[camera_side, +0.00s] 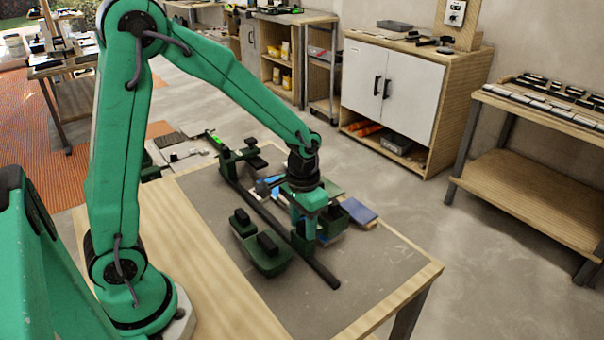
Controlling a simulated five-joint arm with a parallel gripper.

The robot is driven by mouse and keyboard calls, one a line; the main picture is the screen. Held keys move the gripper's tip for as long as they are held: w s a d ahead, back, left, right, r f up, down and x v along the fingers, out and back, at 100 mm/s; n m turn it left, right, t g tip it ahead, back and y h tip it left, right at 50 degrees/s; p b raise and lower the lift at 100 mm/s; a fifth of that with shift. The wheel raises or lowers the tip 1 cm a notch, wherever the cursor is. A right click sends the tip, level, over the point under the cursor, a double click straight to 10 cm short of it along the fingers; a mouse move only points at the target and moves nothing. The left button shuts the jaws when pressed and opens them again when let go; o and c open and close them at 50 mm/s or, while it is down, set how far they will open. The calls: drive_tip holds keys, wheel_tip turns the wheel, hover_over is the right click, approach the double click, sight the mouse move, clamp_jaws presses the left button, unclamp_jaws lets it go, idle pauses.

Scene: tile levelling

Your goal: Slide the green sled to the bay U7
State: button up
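My gripper (308,222) points down over the right part of the grey work mat (205,212). I cannot tell which piece is the green sled. No bay label U7 is readable.
A long dark rail (262,207) crosses the mat diagonally and passes close to my gripper. A dark green fixture (240,157) stands at its far end. A blue tile (364,214) lies right of the gripper. The mat's near front is clear.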

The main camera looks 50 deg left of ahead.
drive_tip(key=shift+r, duration=3.45)
drive_tip(key=shift+s+r, duration=0.1)
drive_tip(key=shift+s+r, duration=0.2)
drive_tip(key=shift+r, duration=0.2)
drive_tip(key=s+a+r+t, duration=0.1)
drive_tip(key=s+r+t, duration=0.4)
drive_tip(key=s+r, duration=0.4)
drive_tip(key=shift+s+a+r+t, duration=0.2)
drive_tip(key=shift+s+a+t, duration=0.1)
drive_tip(key=shift+s, duration=1.7)
drive_tip(key=shift+o, duration=0.2)
